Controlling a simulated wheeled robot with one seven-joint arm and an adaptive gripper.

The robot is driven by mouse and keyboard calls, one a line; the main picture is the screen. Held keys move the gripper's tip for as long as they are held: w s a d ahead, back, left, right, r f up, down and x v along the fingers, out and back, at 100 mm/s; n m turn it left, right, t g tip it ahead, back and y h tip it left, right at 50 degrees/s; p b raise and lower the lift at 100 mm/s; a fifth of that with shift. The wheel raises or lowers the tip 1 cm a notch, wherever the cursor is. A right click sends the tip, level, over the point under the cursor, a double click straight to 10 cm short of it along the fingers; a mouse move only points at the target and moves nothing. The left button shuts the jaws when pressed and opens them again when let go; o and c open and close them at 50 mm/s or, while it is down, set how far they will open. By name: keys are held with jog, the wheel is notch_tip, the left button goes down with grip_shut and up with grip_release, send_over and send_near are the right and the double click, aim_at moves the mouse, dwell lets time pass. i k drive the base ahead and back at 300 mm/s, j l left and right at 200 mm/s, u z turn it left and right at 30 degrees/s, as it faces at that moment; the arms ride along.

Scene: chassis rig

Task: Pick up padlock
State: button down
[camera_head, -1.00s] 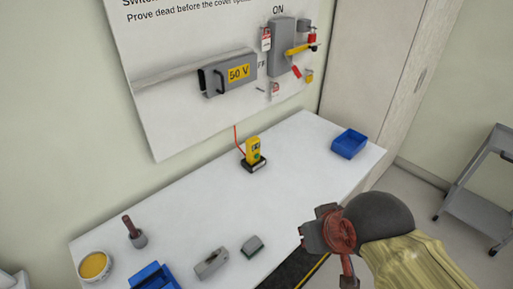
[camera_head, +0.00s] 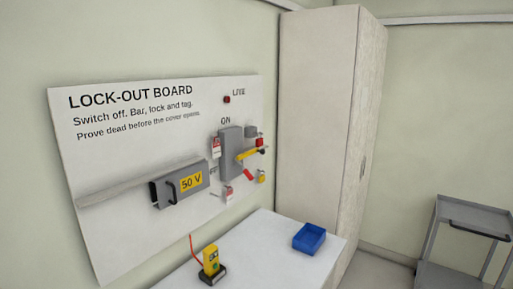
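What looks like a small red padlock (camera_head: 259,142) hangs at the right edge of the lock-out board (camera_head: 120,225), beside the grey switch box (camera_head: 231,152). It is too small to make out its shackle. A small yellow item (camera_head: 261,177) hangs below it; I cannot tell what it is. A yellow switch handle (camera_head: 246,154) sticks out from the box towards the red item. My gripper is out of view.
The white bench (camera_head: 262,248) below the board holds a blue bin (camera_head: 309,238) and a yellow tester (camera_head: 210,263) in a dark stand. A tall cabinet (camera_head: 318,110) stands right of the board. A grey trolley (camera_head: 470,225) stands at the far right, with floor between.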

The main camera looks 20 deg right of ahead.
aim_at(259, 141)
jog(key=i+l, duration=0.15)
jog(key=l, duration=0.15)
jog(key=i+l+u, duration=0.1)
jog(key=l, duration=0.25)
jog(key=i+l, duration=0.1)
jog(key=l, duration=0.2)
jog(key=i+l+u, duration=0.15)
jog(key=l, duration=0.2)
